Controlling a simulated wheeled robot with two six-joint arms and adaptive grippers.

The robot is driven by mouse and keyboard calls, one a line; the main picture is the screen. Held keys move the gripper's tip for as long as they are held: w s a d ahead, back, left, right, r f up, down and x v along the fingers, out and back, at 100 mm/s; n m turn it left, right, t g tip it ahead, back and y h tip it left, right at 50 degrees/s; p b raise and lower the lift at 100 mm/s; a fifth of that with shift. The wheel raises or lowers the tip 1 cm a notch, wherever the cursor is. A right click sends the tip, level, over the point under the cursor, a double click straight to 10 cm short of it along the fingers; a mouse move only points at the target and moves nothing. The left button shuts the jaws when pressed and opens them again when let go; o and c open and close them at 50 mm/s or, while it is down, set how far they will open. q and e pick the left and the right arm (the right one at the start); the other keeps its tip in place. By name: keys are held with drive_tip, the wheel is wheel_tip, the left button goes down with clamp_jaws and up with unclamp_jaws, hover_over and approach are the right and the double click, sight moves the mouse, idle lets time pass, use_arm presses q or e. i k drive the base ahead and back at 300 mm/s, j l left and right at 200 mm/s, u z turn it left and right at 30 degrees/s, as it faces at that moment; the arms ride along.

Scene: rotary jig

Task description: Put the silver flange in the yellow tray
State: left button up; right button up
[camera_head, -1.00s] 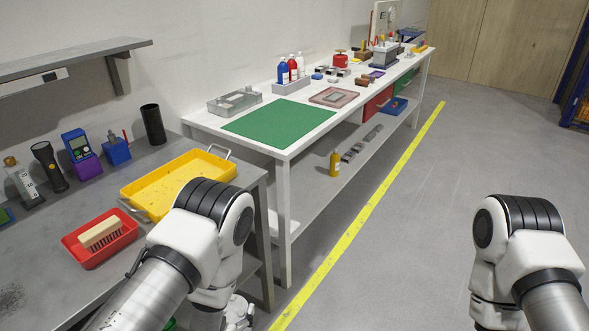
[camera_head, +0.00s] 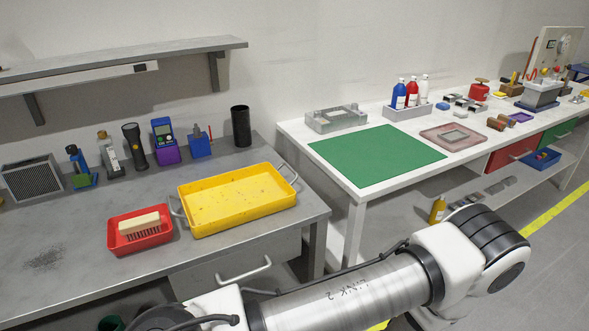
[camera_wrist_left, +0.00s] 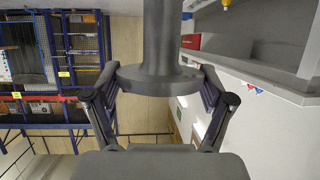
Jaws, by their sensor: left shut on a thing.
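The yellow tray (camera_head: 238,203) lies on the grey workbench in the head view. It has metal handles at two ends, and I see nothing lying in it. In the left wrist view my left gripper (camera_wrist_left: 160,94) is shut on a grey flange (camera_wrist_left: 160,78), a round disc with a stem that runs out of the top of the picture. The fingers press on the disc from both sides. The flange looks dark grey in this light. My left gripper is outside the head view, where only my arm crosses the bottom. My right gripper is in neither view.
A red tray (camera_head: 141,238) with a pale block stands left of the yellow tray. A black cylinder (camera_head: 241,126) and several tools line the bench's back, under a shelf (camera_head: 120,66). A white table with a green mat (camera_head: 375,156) stands to the right.

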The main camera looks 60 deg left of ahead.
sight(241, 207)
drive_tip(key=i+u, duration=0.25)
drive_tip(key=u, duration=0.15)
drive_tip(key=i+l+u, duration=0.2)
drive_tip(key=u, duration=0.25)
drive_tip(key=i+l+u, duration=0.25)
drive_tip(key=u, duration=0.15)
drive_tip(key=i+l+u, duration=0.2)
drive_tip(key=u, duration=0.2)
